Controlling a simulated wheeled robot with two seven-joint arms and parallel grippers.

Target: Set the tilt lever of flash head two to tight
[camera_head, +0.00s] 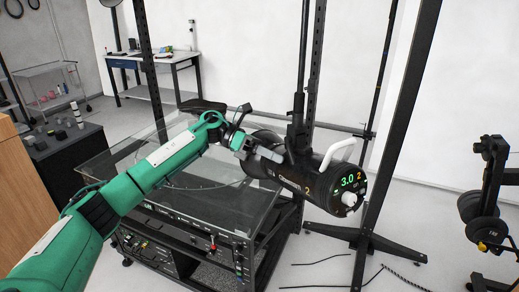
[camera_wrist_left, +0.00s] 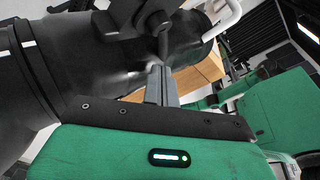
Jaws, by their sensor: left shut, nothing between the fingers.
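Flash head two (camera_head: 300,178) is a black cylinder with a lit "3.0 2" display and a white handle (camera_head: 339,152), hung on a dark vertical post. It fills the left of the left wrist view (camera_wrist_left: 85,60). My left gripper (camera_head: 279,155) reaches the side of the head under its mount. In the left wrist view its fingers (camera_wrist_left: 159,70) are together and empty, their tips just below a dark thin lever (camera_wrist_left: 163,42) at the black bracket (camera_wrist_left: 150,18). I cannot tell whether they touch it. My right gripper is not in view.
A glass-topped turntable frame (camera_head: 215,205) stands below my left arm. A black stand (camera_head: 395,130) rises right of the flash head, its legs on the floor with cables. A dark piece of equipment (camera_head: 490,190) stands at the far right. A desk (camera_head: 155,65) is at the back.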

